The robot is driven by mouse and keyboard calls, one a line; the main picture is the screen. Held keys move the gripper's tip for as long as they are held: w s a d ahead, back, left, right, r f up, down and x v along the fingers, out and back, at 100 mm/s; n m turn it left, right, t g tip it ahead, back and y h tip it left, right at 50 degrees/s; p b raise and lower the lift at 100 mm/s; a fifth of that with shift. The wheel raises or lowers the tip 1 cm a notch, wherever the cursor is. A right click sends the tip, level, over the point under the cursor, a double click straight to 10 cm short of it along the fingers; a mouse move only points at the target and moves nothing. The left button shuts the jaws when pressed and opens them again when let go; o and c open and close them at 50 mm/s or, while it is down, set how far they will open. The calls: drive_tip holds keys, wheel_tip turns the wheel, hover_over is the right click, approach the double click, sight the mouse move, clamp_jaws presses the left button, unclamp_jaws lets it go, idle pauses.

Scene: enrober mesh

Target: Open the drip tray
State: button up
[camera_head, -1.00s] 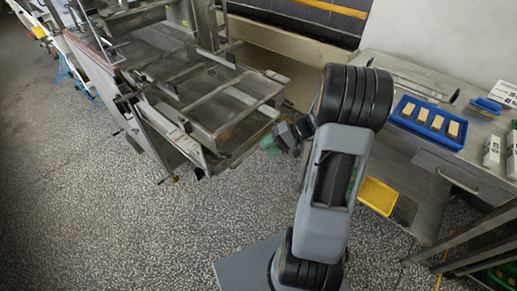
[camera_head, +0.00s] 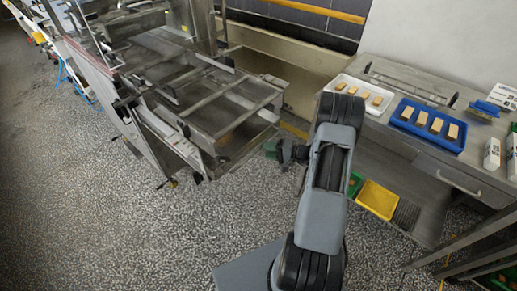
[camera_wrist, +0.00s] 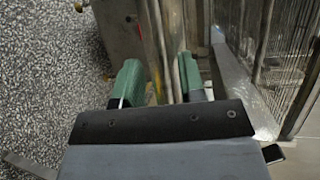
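The enrober (camera_head: 165,60) stands at the upper left in the head view, with a metal frame and mesh at its near end. A flat metal tray-like part (camera_head: 238,150) lies under that end; I cannot tell for sure that it is the drip tray. My gripper (camera_head: 271,149) is just right of this end, its green fingers pointing at it. In the wrist view my gripper (camera_wrist: 160,78) has its two green fingers apart. Long metal edges (camera_wrist: 162,40) run between and beyond them; contact is not clear. No handle can be made out.
A steel table (camera_head: 415,150) at the right bears a white tray (camera_head: 340,87) and a blue tray (camera_head: 405,122) of small blocks. A yellow bin (camera_head: 377,199) sits beneath it. The speckled floor (camera_head: 120,220) left of my arm is clear.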

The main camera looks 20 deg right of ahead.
sight(258, 149)
drive_tip(key=shift+x, duration=2.45)
drive_tip(key=shift+c, duration=0.5)
clamp_jaws()
